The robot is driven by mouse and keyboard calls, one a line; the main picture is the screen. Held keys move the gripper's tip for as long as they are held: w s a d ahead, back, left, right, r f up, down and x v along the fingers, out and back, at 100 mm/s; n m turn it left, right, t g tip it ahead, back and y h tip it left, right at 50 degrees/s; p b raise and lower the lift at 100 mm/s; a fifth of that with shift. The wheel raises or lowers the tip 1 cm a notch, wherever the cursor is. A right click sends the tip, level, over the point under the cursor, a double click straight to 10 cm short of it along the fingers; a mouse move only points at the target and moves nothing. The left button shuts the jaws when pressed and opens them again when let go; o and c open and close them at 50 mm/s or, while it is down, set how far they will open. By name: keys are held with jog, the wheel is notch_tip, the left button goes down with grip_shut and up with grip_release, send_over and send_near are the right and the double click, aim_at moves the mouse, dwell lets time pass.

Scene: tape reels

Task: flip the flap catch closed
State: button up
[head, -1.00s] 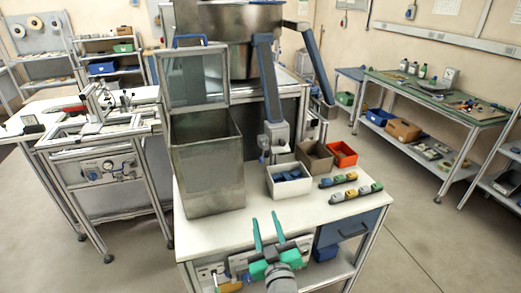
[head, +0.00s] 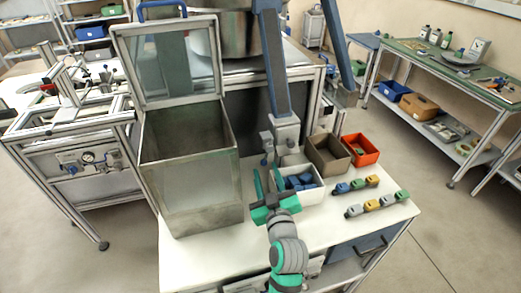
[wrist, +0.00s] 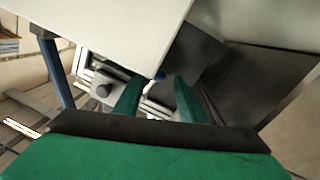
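I cannot pick out the flap catch with certainty in either view. A tall open metal bin (head: 190,190) stands on the white table, with a framed clear flap (head: 172,65) raised upright at its back and a blue handle (head: 162,9) on the flap's top edge. My gripper (head: 267,180) is over the table, right of the bin and in front of a grey fitting (head: 286,132) below the blue rails. Its two green fingers (wrist: 158,100) are apart with nothing seen between them. In the wrist view, grey metal walls (wrist: 245,75) are at the right.
A white box of blue parts (head: 309,194), a brown box (head: 328,155) and an orange box (head: 360,150) stand right of my gripper. Rows of small coloured blocks (head: 372,207) lie at the table's right. The table top (head: 330,235) in front is mostly clear.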

jog(key=w+a, duration=0.1)
jog(key=w, duration=0.7)
jog(key=shift+w+a, duration=0.3)
grip_shut()
jog(key=shift+d, duration=0.15)
